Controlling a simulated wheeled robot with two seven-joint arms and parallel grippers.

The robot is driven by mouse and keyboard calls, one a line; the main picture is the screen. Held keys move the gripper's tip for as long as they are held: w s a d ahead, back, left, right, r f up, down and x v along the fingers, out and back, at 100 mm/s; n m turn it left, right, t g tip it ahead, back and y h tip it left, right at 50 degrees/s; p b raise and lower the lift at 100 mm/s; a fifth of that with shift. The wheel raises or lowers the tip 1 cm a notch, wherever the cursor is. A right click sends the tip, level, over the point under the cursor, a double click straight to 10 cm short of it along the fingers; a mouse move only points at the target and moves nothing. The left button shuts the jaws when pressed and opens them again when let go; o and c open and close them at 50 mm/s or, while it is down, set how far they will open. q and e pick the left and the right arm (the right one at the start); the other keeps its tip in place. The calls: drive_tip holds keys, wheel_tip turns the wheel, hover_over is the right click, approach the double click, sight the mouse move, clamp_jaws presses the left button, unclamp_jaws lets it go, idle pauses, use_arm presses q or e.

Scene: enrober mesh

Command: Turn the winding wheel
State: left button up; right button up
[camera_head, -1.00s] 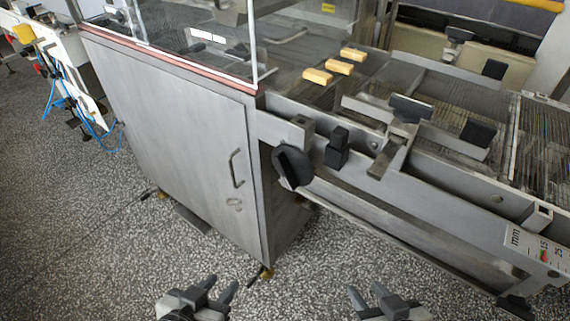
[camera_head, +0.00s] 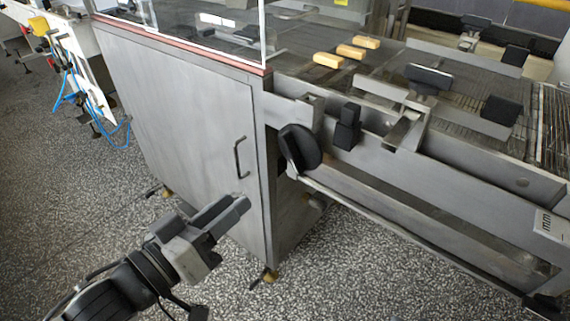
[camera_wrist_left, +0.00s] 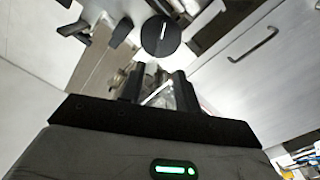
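The winding wheel, a black round knob (camera_head: 299,148), sits on the side of the grey machine, just right of the cabinet door. In the left wrist view the black knob (camera_wrist_left: 160,37) shows a pale line across its face and lies ahead of the fingers. My left gripper (camera_head: 234,211) is in front of the cabinet door, lower left of the knob and apart from it. In the left wrist view the gripper (camera_wrist_left: 158,90) has its fingers apart, with nothing held between them. My right gripper is not in view.
A black block-shaped handle (camera_head: 347,127) sits just right of the knob. The cabinet door (camera_head: 190,120) has a metal handle (camera_head: 240,158). Bars (camera_head: 351,51) lie on the mesh belt. A long rail (camera_head: 400,225) runs low along the machine. The speckled floor in front is clear.

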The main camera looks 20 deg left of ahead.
sight(290, 156)
use_arm(q)
drive_tip(key=x, duration=1.3)
drive_tip(key=shift+w+d+f, duration=0.1)
drive_tip(key=shift+w, duration=0.3)
clamp_jaws()
